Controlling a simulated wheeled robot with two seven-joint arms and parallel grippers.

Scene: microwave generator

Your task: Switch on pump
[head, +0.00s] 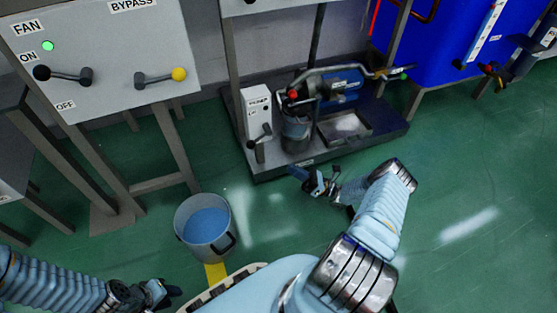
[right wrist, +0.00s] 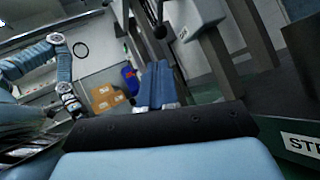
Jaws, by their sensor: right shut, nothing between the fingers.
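The pump (head: 340,84) has a blue motor and sits on a dark low platform (head: 385,140) under a metal frame in the head view. A small white switch box (head: 257,112) with a partly legible pump label stands on its left side, with a dark lever (head: 262,137) on its front. Whether the lever is at on or off cannot be told. My right gripper (head: 299,174) is shut and empty, in front of the platform and apart from the lever.
A grey bucket of blue liquid (head: 207,225) stands on the green floor between my grippers. A fan and bypass panel (head: 110,50) on legs stands at the left. A blue tank (head: 430,40) is at the back right. The floor at right is clear.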

